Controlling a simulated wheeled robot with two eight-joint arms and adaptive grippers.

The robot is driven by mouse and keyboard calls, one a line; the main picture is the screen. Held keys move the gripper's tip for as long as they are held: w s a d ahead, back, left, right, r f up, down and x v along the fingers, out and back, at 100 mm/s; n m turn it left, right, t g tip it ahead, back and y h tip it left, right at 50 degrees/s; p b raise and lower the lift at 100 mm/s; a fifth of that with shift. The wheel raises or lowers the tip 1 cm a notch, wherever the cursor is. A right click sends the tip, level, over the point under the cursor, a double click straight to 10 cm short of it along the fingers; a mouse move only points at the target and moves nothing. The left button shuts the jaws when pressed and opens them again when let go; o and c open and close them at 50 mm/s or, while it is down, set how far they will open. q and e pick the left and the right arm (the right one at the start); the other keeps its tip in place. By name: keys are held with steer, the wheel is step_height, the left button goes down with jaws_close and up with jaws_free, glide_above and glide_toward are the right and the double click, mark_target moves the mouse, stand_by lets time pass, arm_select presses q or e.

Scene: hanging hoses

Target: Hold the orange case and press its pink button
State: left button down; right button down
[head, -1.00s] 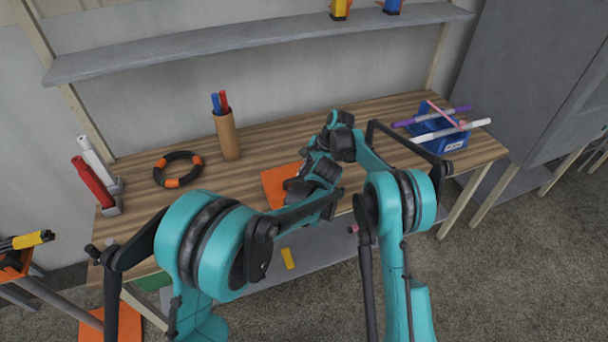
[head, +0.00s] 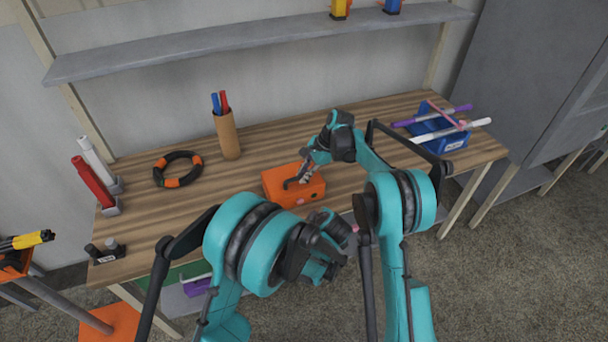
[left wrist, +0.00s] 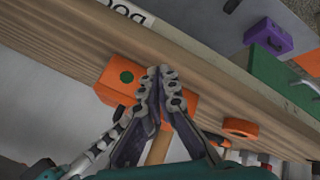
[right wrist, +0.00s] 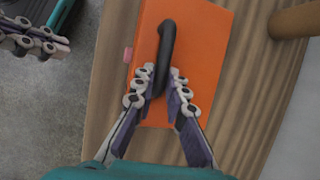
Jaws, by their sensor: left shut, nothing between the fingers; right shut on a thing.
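The orange case (head: 283,188) stands on the wooden table, with a black handle (right wrist: 166,45) on top. My right gripper (right wrist: 157,78) is shut on the handle. The pink button (right wrist: 127,54) sticks out from the case's front side in the right wrist view. A dark green round spot (left wrist: 127,76) shows on the case in the left wrist view, where my left fingers seem to hide the pink button. My left gripper (left wrist: 164,72) is shut and empty, in front of the case. In the right wrist view it is at top left, apart from the case.
A black and orange ring (head: 178,169) and a brown pen holder (head: 228,136) stand left of the case. Red and white tubes are at the table's left end. A blue holder (head: 447,137) with rods is at right. A purple box (left wrist: 268,37) is below the table.

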mark_target(300, 201)
steer(key=shift+s+f, duration=0.1)
steer(key=shift+f, duration=0.1)
arm_select(q)
steer(key=shift+w+a+f+n+t, duration=0.2)
steer(key=shift+w+a+n, duration=0.25)
steer(key=shift+w, duration=0.6)
steer(key=shift+w+a+f+n+t, duration=0.15)
steer(key=shift+w+a+f+n, duration=0.2)
steer(key=shift+w, duration=0.75)
steer(key=shift+w+a+f+n+t, duration=0.15)
steer(key=shift+w+a+n, duration=0.35)
steer(key=shift+w, duration=0.55)
steer(key=shift+w, duration=0.1)
